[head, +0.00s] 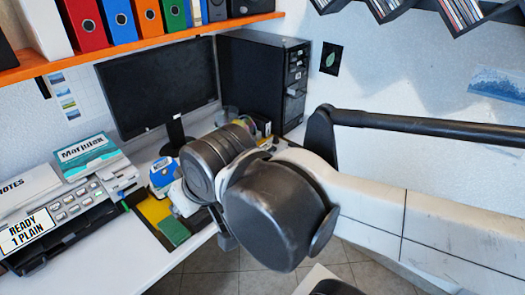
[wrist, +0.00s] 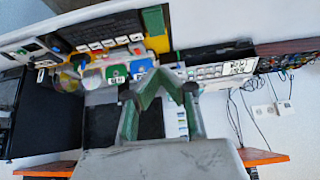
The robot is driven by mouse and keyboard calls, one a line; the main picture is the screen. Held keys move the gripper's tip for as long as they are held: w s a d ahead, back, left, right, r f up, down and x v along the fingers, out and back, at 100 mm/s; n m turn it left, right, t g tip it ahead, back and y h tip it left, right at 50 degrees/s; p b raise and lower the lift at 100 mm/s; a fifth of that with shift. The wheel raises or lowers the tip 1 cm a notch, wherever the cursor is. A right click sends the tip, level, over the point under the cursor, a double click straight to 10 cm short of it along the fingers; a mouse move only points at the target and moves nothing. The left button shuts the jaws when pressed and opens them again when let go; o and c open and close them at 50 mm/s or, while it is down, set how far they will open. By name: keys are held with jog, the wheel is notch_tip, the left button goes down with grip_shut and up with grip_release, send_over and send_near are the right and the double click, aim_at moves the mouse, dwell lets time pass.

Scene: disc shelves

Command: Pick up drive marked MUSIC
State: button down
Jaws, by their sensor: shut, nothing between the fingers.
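I cannot make out a drive marked MUSIC in either view; no such label is legible. In the wrist view my gripper (wrist: 160,82) is shut and empty, its green-toned fingers drawn together in front of the desk. In the head view my own arm hides the gripper and part of the desk. Small items lie on the desk there: a blue and white item (head: 163,172), a yellow piece (head: 155,209) and a green piece (head: 174,231). The wrist view shows a row of small blue, green and white items just beyond the fingers, too blurred to read.
A monitor (head: 150,85) and a black computer tower (head: 262,80) stand at the back of the desk. A printer (head: 75,215) with a Marjulax box (head: 92,157) is at the left. An orange shelf (head: 150,44) with binders hangs above. Disc racks (head: 450,12) hang at upper right.

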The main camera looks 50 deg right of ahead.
dwell(0.3)
jog(key=c, duration=0.9)
grip_release()
jog(key=shift+c, duration=0.2)
